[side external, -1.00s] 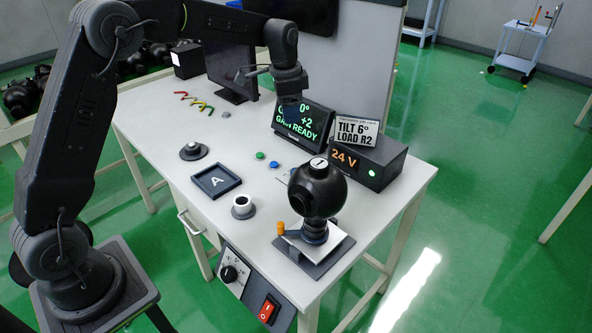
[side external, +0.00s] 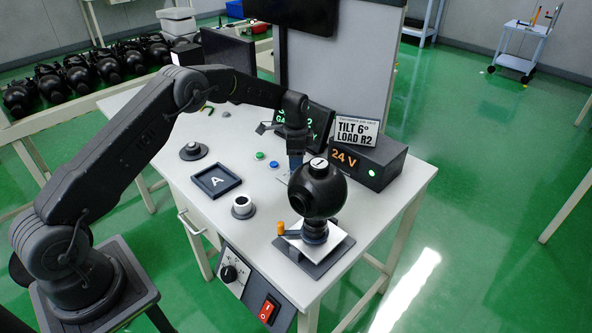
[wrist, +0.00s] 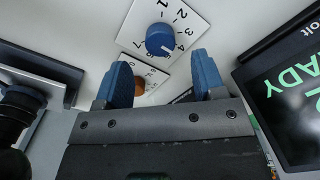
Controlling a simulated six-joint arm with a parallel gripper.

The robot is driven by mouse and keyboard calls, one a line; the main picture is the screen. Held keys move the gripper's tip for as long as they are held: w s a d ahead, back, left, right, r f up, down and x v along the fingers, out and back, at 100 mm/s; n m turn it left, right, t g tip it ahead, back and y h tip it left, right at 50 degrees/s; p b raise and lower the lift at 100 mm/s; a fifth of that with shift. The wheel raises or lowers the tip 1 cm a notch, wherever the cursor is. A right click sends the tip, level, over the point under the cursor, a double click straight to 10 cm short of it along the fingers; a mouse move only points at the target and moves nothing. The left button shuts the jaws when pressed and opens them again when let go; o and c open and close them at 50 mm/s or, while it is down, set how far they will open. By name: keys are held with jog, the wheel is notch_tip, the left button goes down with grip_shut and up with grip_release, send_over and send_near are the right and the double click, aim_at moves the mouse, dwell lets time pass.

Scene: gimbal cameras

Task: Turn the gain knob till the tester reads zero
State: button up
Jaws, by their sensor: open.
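The wrist view shows a blue knob (wrist: 160,40) on a white dial plate (wrist: 186,22) numbered from 1, and a second, orange-brown knob (wrist: 139,86) on another dial plate. I cannot read which is the gain knob. My gripper (wrist: 162,64) is open, with blue fingertips apart; the blue knob lies just beyond them and the orange-brown one beside the left finger. In the side view my gripper (side external: 295,165) points down behind the black ball-shaped gimbal camera (side external: 318,188) and hides the dials. The tester screen (side external: 320,122) is partly hidden by my wrist; its reading is not legible.
A 24 V supply (side external: 368,163) carries a card (side external: 357,133) reading TILT 6°, LOAD R2. A tray marked A (side external: 216,181), a white-topped cup (side external: 243,207) and green and blue buttons (side external: 266,160) lie left. The front panel has a black dial (side external: 229,273) and red switch (side external: 267,310).

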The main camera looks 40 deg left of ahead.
notch_tip(320, 180, down, 5)
jog(key=shift+f, duration=0.1)
dwell(0.3)
jog(key=c, duration=0.9)
jog(key=shift+n, duration=0.4)
jog(key=n, duration=0.2)
jog(key=shift+n, duration=2.4)
